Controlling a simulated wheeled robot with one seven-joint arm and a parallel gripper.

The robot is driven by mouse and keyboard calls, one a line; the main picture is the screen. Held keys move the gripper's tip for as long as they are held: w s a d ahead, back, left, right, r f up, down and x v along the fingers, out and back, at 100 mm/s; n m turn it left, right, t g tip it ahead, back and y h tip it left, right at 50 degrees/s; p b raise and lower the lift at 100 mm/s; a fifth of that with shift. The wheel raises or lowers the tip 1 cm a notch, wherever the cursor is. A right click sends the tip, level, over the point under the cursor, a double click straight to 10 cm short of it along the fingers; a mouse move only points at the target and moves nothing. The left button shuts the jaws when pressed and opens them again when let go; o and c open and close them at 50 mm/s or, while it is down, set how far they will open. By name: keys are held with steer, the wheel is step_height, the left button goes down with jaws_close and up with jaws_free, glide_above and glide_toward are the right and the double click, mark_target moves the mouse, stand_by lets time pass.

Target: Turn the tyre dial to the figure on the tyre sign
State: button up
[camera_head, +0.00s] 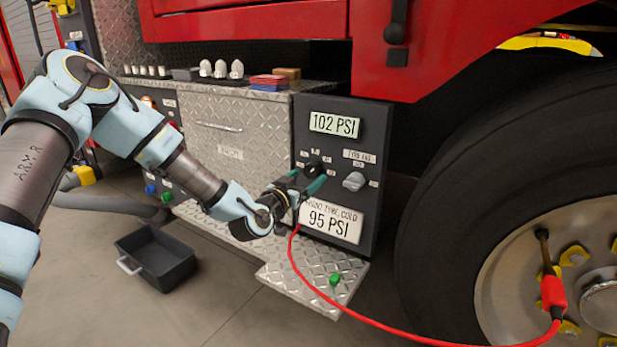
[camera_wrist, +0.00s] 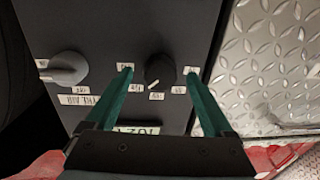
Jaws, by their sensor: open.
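The tyre dial (camera_head: 314,169) is a black round knob on the dark panel (camera_head: 337,115), ringed by small white labels too small to read. It also shows in the wrist view (camera_wrist: 160,70), with a pale pointer line toward its lower left. The display (camera_head: 334,124) above it reads 102 PSI.
A grey knob (camera_head: 354,181), labelled TYRE AIR, sits right of the dial. A red hose (camera_head: 340,318) runs from near the panel's foot to the wheel (camera_head: 543,270). A green-capped fitting (camera_head: 335,280) stands on the step. A black bin (camera_head: 158,258) lies on the floor.

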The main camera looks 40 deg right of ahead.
steer(key=shift+x, duration=0.8)
steer(key=shift+c, duration=0.4)
steer(key=c, duration=1.3)
